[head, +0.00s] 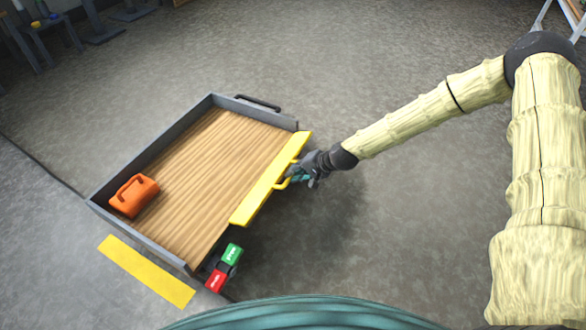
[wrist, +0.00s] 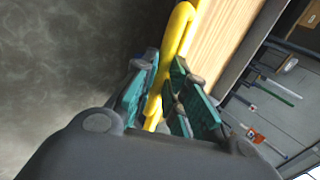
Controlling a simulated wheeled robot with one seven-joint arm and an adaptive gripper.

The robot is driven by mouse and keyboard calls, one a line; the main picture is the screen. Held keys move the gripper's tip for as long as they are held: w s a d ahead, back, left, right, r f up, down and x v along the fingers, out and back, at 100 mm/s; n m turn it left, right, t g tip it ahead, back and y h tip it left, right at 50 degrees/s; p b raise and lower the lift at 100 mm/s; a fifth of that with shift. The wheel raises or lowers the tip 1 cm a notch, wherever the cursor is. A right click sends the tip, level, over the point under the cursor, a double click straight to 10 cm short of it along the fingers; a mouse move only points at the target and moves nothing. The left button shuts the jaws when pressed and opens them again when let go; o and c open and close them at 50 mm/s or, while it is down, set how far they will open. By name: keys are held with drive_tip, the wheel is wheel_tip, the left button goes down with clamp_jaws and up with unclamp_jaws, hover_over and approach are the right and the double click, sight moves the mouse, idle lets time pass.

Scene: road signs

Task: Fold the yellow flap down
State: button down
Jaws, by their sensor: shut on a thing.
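The yellow flap (head: 270,178) runs along the right side of a grey-walled cart with a wooden bed (head: 205,165). Its yellow handle (head: 283,184) sticks out to the right, toward my arm. My gripper (head: 292,179) is at this handle, and its fingers (wrist: 165,95) show on either side of the yellow bar (wrist: 175,45) in the wrist view. It is shut on the handle. The flap's exact tilt is hard to tell from above. The gripped part of the handle is partly hidden by the fingers.
An orange case (head: 134,195) sits in the cart's left corner. A green and red button box (head: 223,267) is at the near corner. A yellow strip (head: 147,271) marks the floor at lower left. Open floor (head: 400,220) lies right of the cart.

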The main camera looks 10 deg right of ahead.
drive_tip(key=shift+s+d+f, duration=0.25)
drive_tip(key=shift+d+f, duration=0.15)
drive_tip(key=shift+f, duration=0.2)
drive_tip(key=shift+s, duration=0.1)
drive_tip(key=c, duration=1.5)
unclamp_jaws()
drive_tip(key=shift+d+f, duration=0.1)
drive_tip(key=shift+f, duration=0.05)
drive_tip(key=shift+o, duration=0.2)
drive_tip(key=shift+a+r, duration=0.25)
drive_tip(key=shift+a, duration=0.05)
drive_tip(key=v, duration=1.2)
